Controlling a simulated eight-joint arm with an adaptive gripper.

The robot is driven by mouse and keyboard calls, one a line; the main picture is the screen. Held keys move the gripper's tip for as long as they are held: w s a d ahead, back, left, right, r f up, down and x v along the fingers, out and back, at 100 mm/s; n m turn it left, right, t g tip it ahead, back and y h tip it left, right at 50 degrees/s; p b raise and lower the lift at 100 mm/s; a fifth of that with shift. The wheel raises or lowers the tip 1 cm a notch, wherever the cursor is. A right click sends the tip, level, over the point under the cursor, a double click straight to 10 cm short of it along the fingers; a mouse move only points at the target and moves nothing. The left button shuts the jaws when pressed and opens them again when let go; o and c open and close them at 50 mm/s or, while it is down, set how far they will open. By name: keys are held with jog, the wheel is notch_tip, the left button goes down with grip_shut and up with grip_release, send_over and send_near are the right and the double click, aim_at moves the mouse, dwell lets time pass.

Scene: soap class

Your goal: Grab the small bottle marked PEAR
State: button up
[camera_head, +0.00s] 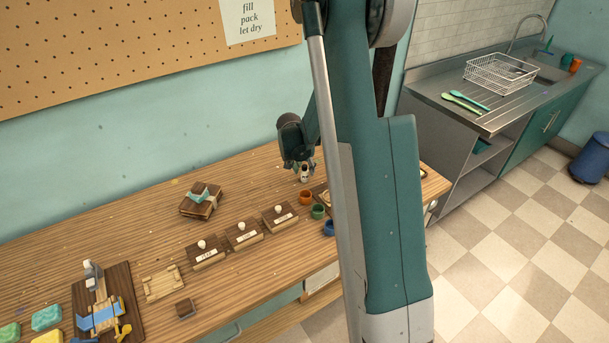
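A small bottle (304,174) with a pale label stands near the back of the wooden workbench (150,240). Its label is too small to read, so I cannot tell if it says PEAR. My gripper (305,165) points down at the bottle, its fingers right at or around the bottle's upper part. Whether the fingers touch or grip it is too small to tell. Small coloured bits beside the bottle may be finger parts or other bottles. My arm hides the bench's right part.
Small cups in orange (305,197), green (318,211) and blue (329,228) stand in front of the bottle. Three labelled wooden boxes with white knobs (243,234) stand to the left. A wooden stack (200,201) lies further left. A sink counter (485,110) is at right.

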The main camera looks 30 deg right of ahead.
jog(key=shift+c, duration=0.4)
jog(key=c, duration=0.8)
jog(key=shift+r, duration=0.1)
jog(key=shift+r+p, duration=0.4)
jog(key=shift+r, duration=4.5)
